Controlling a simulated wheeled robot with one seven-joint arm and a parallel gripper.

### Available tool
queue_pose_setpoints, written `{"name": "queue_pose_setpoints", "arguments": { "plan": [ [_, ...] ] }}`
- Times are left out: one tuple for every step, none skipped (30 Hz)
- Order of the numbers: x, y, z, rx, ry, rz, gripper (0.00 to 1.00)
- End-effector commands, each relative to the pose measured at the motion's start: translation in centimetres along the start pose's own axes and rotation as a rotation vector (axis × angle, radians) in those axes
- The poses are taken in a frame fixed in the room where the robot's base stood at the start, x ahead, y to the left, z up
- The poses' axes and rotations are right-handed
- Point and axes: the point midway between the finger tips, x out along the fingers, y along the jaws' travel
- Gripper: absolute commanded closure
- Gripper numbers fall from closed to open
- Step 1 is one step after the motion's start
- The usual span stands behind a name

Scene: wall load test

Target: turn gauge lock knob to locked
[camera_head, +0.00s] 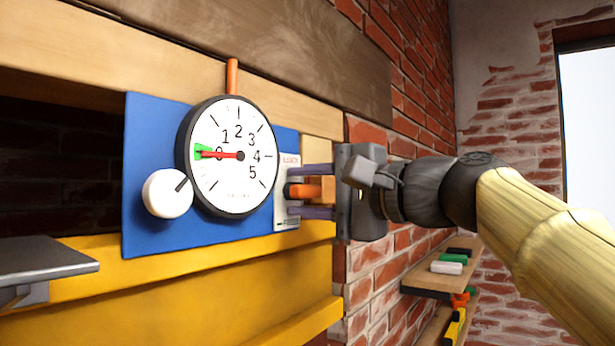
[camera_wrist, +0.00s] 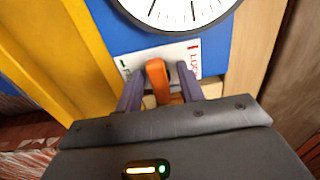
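The orange lock knob (camera_head: 307,190) sits on a white label plate (camera_head: 287,165) at the right edge of the blue panel. Red lettering is on the plate's upper end, too small to read surely. In the wrist view the orange knob (camera_wrist: 157,82) stands between my two purple fingers, with the red lettering to its right and a green mark to its left. My gripper (camera_head: 312,191) is open around the knob, with a gap visible on at least one side. The round gauge (camera_head: 238,185) has its red needle and green marker pointing left, near 0.
A white round knob (camera_head: 167,193) is at the gauge's lower left, and an orange stem (camera_head: 232,77) rises above it. A grey ledge (camera_head: 45,258) juts out at left. A shelf with small blocks (camera_head: 430,281) is below my arm at right.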

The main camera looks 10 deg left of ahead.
Motion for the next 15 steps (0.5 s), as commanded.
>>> {"name": "queue_pose_setpoints", "arguments": {
  "plan": [
    [0.28,-0.06,0.01,0.000,-0.001,0.001,0.62],
    [0.36,-0.02,0.01,0.000,0.000,0.001,0.62],
    [0.42,0.03,-0.01,0.000,0.000,0.001,0.62],
    [0.44,0.06,-0.01,0.000,0.001,0.000,0.62],
    [0.44,0.08,-0.02,-0.001,0.001,0.000,0.62],
    [0.42,0.09,-0.02,-0.001,0.001,0.000,0.62],
    [0.42,0.10,-0.02,0.000,0.001,0.000,0.62],
    [0.41,0.10,-0.02,0.000,0.001,0.000,0.62],
    [0.41,0.10,-0.02,0.000,0.001,0.000,0.62],
    [0.40,0.09,-0.02,0.000,0.001,0.001,0.66],
    [0.40,0.09,-0.02,0.000,0.001,0.000,0.72],
    [0.39,0.09,-0.02,0.000,0.001,0.000,0.80],
    [0.39,0.09,-0.02,0.000,0.001,0.001,0.85],
    [0.39,0.09,-0.02,0.000,0.001,0.001,0.91],
    [0.38,0.09,-0.02,0.000,0.001,0.001,0.99]
  ]
}}
